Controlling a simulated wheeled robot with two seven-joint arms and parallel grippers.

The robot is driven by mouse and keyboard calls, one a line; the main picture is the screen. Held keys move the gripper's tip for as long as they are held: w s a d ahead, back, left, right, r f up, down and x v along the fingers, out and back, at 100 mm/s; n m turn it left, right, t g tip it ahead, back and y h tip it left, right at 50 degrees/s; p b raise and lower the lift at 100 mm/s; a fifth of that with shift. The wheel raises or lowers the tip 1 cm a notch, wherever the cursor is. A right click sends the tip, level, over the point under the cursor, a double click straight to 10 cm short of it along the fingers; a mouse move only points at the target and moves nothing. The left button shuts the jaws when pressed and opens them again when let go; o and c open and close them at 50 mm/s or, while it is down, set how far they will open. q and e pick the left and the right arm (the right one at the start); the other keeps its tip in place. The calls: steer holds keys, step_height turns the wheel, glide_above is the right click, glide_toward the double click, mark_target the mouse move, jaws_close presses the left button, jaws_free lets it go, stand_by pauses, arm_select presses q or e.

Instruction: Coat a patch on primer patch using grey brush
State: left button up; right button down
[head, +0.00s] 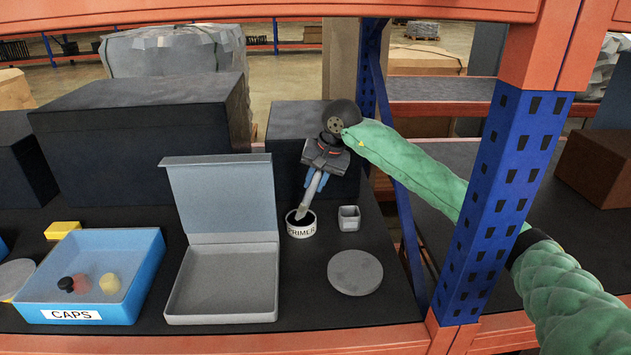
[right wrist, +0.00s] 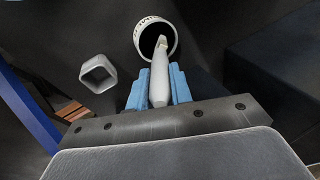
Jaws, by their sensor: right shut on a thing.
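The grey brush (head: 308,199) is held tip down by my right gripper (head: 317,181), whose blue fingers are closed on its handle. The brush (right wrist: 158,78) also shows between the fingers (right wrist: 158,92) in the right wrist view. Its lower end is at the mouth of the white pot labelled PRIMER (head: 301,231); the pot (right wrist: 144,29) shows a dark inside, and the brush tip is hidden in it. A flat round grey disc (head: 355,273) lies in front of the pot; no label marks it as the primer patch. My left gripper is not in view.
A small grey square cup (head: 349,224) stands right of the pot. An open grey box (head: 221,306) and a blue CAPS tray (head: 148,262) are to the left. Dark boxes (head: 145,140) stand behind. A blue rack post (head: 497,190) is near my right arm.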

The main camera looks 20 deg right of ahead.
steer(key=shift+r+p, duration=0.3)
steer(key=shift+r, duration=3.2)
steer(key=shift+d, duration=0.1)
